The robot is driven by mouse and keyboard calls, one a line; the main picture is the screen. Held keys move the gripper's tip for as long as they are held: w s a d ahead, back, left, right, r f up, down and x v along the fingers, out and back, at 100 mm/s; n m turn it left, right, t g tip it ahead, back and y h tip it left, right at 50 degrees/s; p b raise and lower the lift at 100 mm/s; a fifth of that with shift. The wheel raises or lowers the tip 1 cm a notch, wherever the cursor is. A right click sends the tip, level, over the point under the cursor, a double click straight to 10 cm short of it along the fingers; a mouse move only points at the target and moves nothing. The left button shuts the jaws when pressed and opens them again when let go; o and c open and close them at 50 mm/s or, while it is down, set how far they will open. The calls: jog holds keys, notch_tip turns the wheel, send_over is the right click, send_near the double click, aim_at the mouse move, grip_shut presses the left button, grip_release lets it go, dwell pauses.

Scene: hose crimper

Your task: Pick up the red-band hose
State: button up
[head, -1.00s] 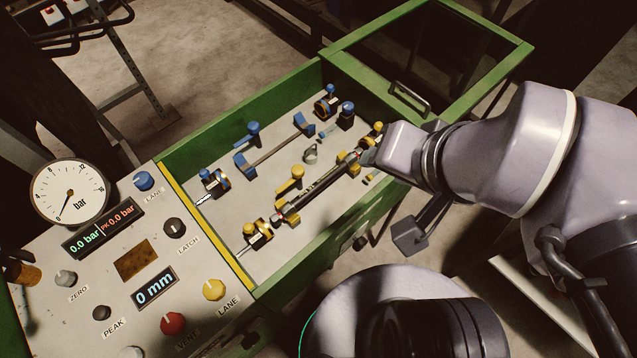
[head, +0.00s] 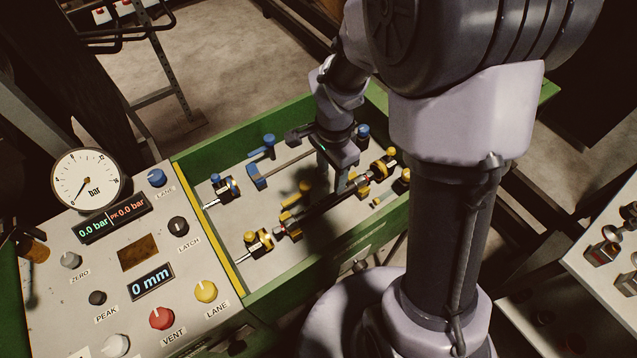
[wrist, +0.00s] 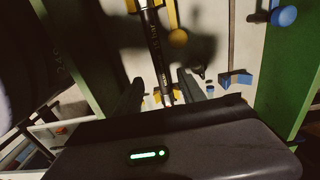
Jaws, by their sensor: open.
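The black hose (head: 322,209) lies in the yellow lane of the green-walled test bed, with small red marks near its end fittings. In the wrist view the hose (wrist: 157,58) runs up the picture between my two fingers. My gripper (head: 340,186) points down over the right half of the hose, open. In the wrist view its fingers (wrist: 160,84) stand either side of the hose, apart from each other. I cannot tell how far above the hose the tips are. The gripper's body hides the near part of the hose in the wrist view.
Yellow clamps (head: 259,241) stand at the lane's left end, with more at its right. The blue lane's fittings (head: 258,177) stand just behind. The green wall (head: 330,262) borders the front. A control panel with a gauge (head: 87,181) lies to the left.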

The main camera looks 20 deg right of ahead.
jog(key=b, duration=0.1)
send_over(326, 200)
jog(key=d, duration=0.1)
jog(key=f, duration=0.5)
jog(key=shift+w+d, duration=0.1)
jog(key=shift+w, duration=0.15)
jog(key=f+b, duration=0.2)
jog(key=f, duration=0.1)
jog(key=a+f+b, duration=0.1)
jog(key=f, duration=0.1)
jog(key=shift+s+a+f, duration=0.1)
jog(key=shift+s, duration=0.2)
jog(key=shift+c, duration=1.1)
grip_shut()
